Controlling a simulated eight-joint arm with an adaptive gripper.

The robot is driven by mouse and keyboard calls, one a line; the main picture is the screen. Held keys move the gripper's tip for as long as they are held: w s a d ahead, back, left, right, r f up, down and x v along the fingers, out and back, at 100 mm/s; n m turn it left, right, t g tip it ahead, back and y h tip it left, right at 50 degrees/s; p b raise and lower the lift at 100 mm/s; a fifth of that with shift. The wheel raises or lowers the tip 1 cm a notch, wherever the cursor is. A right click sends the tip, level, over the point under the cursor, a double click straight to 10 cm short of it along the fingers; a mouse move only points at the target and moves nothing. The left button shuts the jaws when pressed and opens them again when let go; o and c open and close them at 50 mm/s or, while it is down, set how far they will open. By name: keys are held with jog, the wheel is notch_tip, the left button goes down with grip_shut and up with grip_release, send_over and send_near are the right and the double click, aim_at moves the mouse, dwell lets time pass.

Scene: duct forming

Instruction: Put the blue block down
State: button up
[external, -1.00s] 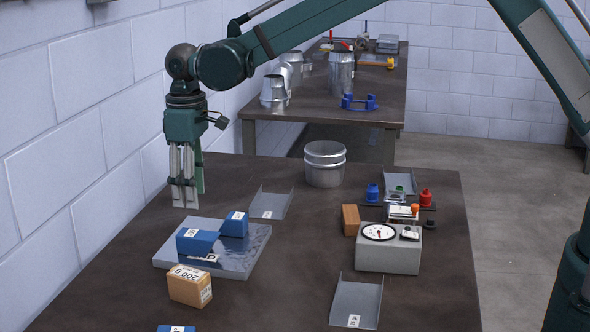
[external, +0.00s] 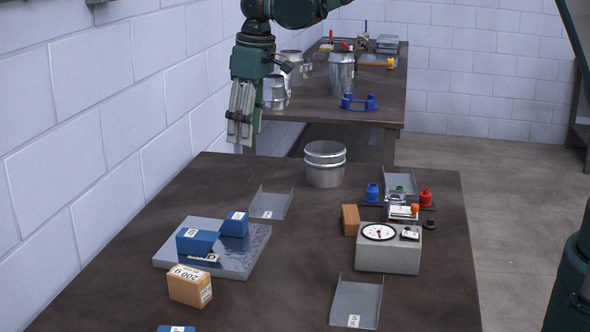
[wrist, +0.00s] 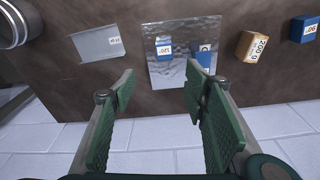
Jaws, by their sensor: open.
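Two blue blocks rest on the shiny metal plate (external: 232,265) on the left of the near table: one (external: 196,242) at its left side and one (external: 235,224) at its back. In the wrist view they show as one (wrist: 163,47) at the plate's left and one (wrist: 204,56) on its right. A third blue block (external: 176,329) is cut off by the bottom edge of the external view. My gripper (external: 241,142) hangs above and behind the plate, apart from the blocks. Its jaws are open with nothing between them in the wrist view (wrist: 162,84).
A tan 200 g block (external: 190,286) stands in front of the plate. A grey tray (external: 270,204) and a metal can (external: 325,165) are behind it. A dial scale (external: 388,250), a brown block (external: 350,220) and another tray (external: 356,303) are to the right. The table's middle is clear.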

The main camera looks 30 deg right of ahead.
jog(key=s+d+r+m+t, duration=0.1)
jog(key=s+d+r, duration=0.25)
jog(key=d, duration=0.65)
jog(key=s+d+r+m+t, duration=0.1)
jog(key=s+d+r, duration=0.25)
jog(key=d, duration=0.55)
jog(key=s+d+r+m+t, duration=0.1)
jog(key=s+d+r, duration=0.3)
jog(key=d, duration=0.6)
jog(key=s+d+f+m+t, duration=0.1)
jog(key=s+d+f+m, duration=0.1)
jog(key=s+d, duration=0.8)
jog(key=s+d+f+m+t, duration=0.2)
jog(key=s+d, duration=0.9)
jog(key=shift+s+d+f+h, duration=0.15)
jog(key=shift+s+f+h, duration=0.15)
jog(key=shift+h, duration=0.1)
jog(key=shift+f, duration=0.1)
notch_tip(320, 180, down, 21)
jog(key=b, duration=2.1)
